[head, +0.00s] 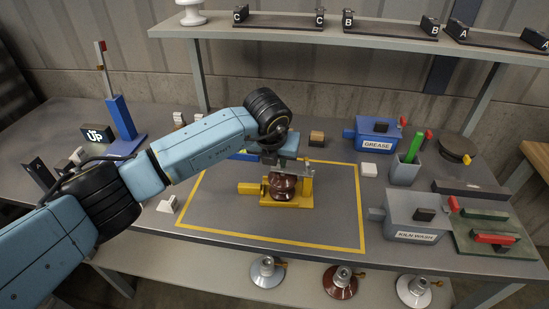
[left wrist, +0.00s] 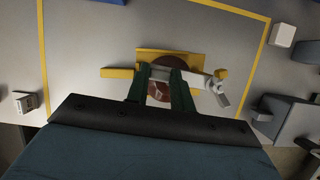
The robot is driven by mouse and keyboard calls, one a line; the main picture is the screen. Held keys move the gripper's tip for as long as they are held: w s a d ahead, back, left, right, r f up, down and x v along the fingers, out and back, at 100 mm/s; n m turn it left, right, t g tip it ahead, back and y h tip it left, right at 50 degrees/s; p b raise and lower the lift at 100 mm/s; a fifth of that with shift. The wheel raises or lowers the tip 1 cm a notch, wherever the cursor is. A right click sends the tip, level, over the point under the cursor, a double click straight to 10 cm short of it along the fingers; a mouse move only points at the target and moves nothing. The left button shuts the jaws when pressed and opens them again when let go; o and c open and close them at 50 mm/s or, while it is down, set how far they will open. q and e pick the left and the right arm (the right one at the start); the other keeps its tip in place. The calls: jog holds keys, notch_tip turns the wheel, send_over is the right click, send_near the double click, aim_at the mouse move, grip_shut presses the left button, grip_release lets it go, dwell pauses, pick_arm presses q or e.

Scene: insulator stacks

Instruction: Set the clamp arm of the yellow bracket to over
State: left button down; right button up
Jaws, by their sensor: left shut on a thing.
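The yellow bracket (head: 298,202) stands inside the yellow outline on the table. A brown insulator (head: 283,189) sits upright in it, and it also shows in the left wrist view (left wrist: 181,62). The clamp arm (head: 318,172) is a pale bar reaching from the bracket's right post across the insulator's top; it also shows in the left wrist view (left wrist: 196,79). My left gripper (head: 285,158) is directly above the insulator. Its green fingers straddle the bar's inner part, shut on it. The exact contact is partly hidden. My right gripper is out of view.
A blue grease box (head: 372,137), a grey cup (head: 404,171) and a grey kiln wash box (head: 414,216) stand to the right. A blue post (head: 121,118) stands at the left. A shelf (head: 290,35) runs along the back. The front of the outlined area is clear.

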pick_arm(q)
jog(key=shift+s, duration=0.1)
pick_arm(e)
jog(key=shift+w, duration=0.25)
pick_arm(q)
jog(key=shift+s+n, duration=0.1)
jog(key=shift+n, duration=0.2)
dwell(0.9)
jog(key=shift+s, duration=0.1)
dwell(3.4)
jog(key=c, duration=1.2)
grip_release()
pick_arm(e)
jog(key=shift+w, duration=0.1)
pick_arm(q)
jog(key=d+v, duration=0.1)
jog(key=v, duration=1.2)
jog(key=shift+a+r+p, duration=0.2)
jog(key=shift+a+p, duration=0.15)
jog(key=shift+p, duration=0.1)
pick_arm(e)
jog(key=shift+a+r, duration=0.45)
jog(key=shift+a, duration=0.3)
pick_arm(q)
jog(key=shift+s, duration=0.1)
